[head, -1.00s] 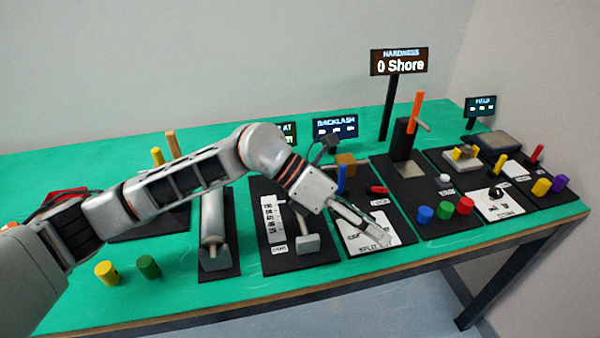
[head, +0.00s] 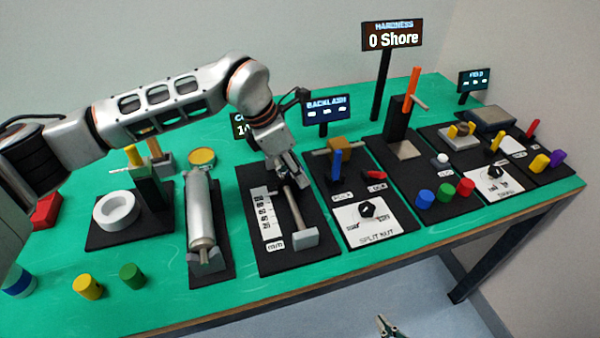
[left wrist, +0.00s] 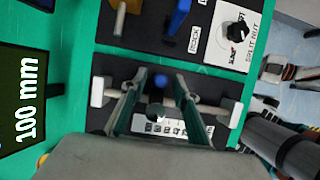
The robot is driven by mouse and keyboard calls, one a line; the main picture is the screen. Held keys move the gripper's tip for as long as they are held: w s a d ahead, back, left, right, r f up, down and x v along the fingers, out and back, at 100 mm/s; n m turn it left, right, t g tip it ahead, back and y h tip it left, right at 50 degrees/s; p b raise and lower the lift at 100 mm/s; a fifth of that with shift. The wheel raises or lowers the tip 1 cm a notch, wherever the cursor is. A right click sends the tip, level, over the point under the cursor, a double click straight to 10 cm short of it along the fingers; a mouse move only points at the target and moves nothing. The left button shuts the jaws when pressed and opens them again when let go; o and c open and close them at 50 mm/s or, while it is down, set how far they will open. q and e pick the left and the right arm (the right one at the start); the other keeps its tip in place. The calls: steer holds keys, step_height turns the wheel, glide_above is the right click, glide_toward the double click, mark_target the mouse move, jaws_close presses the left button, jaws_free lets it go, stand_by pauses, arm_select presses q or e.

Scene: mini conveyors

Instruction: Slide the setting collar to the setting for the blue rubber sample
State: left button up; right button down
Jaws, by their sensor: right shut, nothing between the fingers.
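The setting-collar station is a black plate (head: 257,237) with a rod (head: 291,205) between end blocks and a white mm scale (head: 267,212). My left gripper (head: 287,178) is low over the rod's far part. The arm hides the collar in the head view. A blue cylinder (head: 425,199) stands at the hardness tester (head: 398,123). My right gripper (head: 385,325) is shut and empty, below the table's front edge.
The display in the left wrist view reads 100 mm (left wrist: 28,100). The hardness sign (head: 392,38) reads 0 Shore. A roller station (head: 201,225) lies left of the collar plate. The split nut station (head: 368,225) with its blue lever (head: 337,165) is right of it.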

arm_select(q)
steer(key=shift+w+d+f, duration=0.1)
steer(key=shift+d+f, duration=0.15)
steer(key=shift+f, duration=0.55)
jaws_close()
steer(key=shift+s+d+r+p, duration=0.1)
steer(key=shift+s+d+p, duration=0.1)
steer(key=shift+s+p, duration=0.2)
steer(key=shift+s+d+r+p, duration=0.15)
steer(key=shift+s+p, duration=0.1)
steer(key=shift+s, duration=0.15)
steer(key=shift+s+f, duration=0.1)
steer(key=shift+s, duration=0.1)
steer(key=shift+w+f, duration=0.1)
jaws_free()
